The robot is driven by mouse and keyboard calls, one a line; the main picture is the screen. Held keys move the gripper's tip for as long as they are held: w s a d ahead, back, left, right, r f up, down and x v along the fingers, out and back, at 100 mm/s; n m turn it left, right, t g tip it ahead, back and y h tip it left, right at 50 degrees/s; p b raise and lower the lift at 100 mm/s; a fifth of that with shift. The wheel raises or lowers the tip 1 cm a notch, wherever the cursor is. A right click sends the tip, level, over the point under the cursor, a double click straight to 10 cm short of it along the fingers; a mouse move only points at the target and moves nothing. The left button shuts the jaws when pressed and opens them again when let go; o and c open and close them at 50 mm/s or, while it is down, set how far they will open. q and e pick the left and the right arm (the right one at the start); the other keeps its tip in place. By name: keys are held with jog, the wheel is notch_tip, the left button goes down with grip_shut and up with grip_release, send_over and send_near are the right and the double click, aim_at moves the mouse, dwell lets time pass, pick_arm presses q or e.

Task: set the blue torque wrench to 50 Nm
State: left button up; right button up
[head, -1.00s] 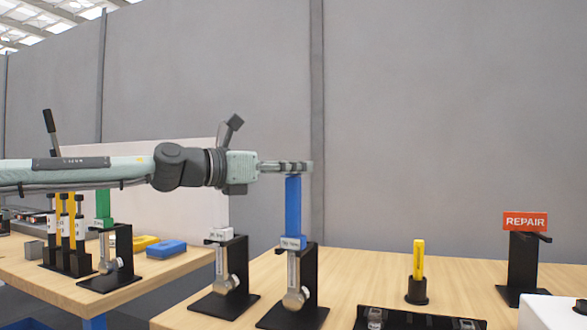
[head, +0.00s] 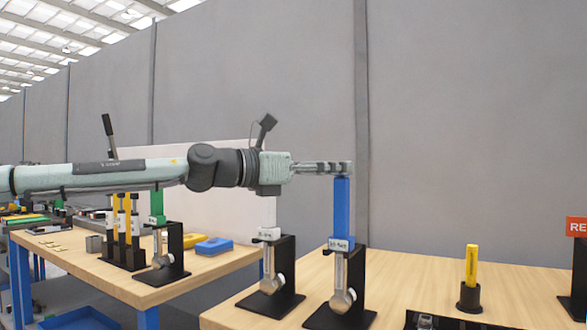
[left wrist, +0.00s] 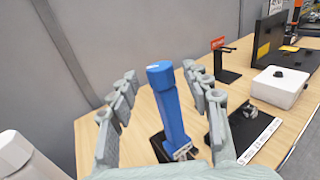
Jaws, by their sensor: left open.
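The blue torque wrench (head: 342,208) stands upright, handle up, in a black stand (head: 355,290) on the right table. A small label sits at the base of its handle; its writing is too small to read. My left gripper (head: 340,168) is level with the top of the blue handle in the head view. In the left wrist view the open left fingers (left wrist: 160,90) stand on both sides of the blue handle (left wrist: 170,105), with gaps on each side. My right gripper is not in view.
Beside it stands another black stand (head: 284,270) with a white-topped wrench. A yellow tool (head: 471,265) stands to the right. The left table holds a green-handled wrench (head: 157,207) and a blue box (head: 214,246). A white box (left wrist: 279,86) lies further along.

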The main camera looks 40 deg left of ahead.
pick_arm(q)
jog(key=v, duration=0.9)
jog(key=shift+s, duration=0.1)
dwell(0.5)
